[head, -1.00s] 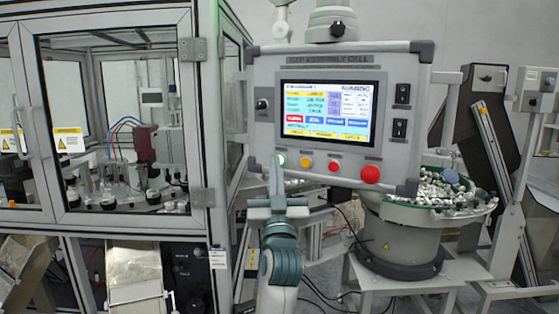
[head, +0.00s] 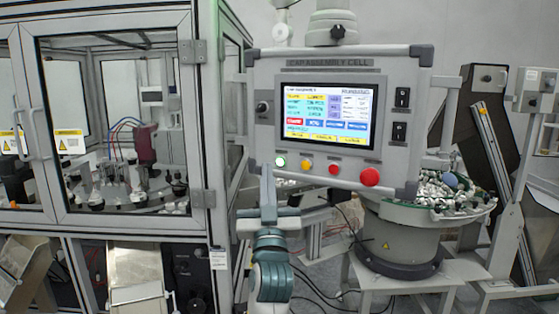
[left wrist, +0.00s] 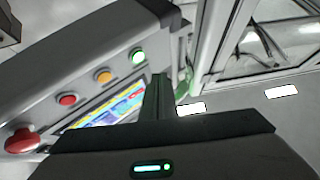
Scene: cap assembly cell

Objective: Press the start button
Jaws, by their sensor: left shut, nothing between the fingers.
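The control panel (head: 340,170) hangs in front of me with a row of buttons under its screen. The green button (head: 281,161), at the left end of the row, is lit; the green button also shows lit in the left wrist view (left wrist: 138,57). My left gripper (head: 267,174) is shut and empty, pointing up just below and left of the green button. In the left wrist view its closed fingers (left wrist: 157,92) stand beside the button, with a gap between them. My right gripper is in neither view.
A yellow button (head: 306,165), a red button (head: 333,169) and a larger red button (head: 370,177) continue the row. A glazed machine cabinet (head: 198,120) stands on the left. A bowl feeder (head: 400,235) full of small parts stands at the right.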

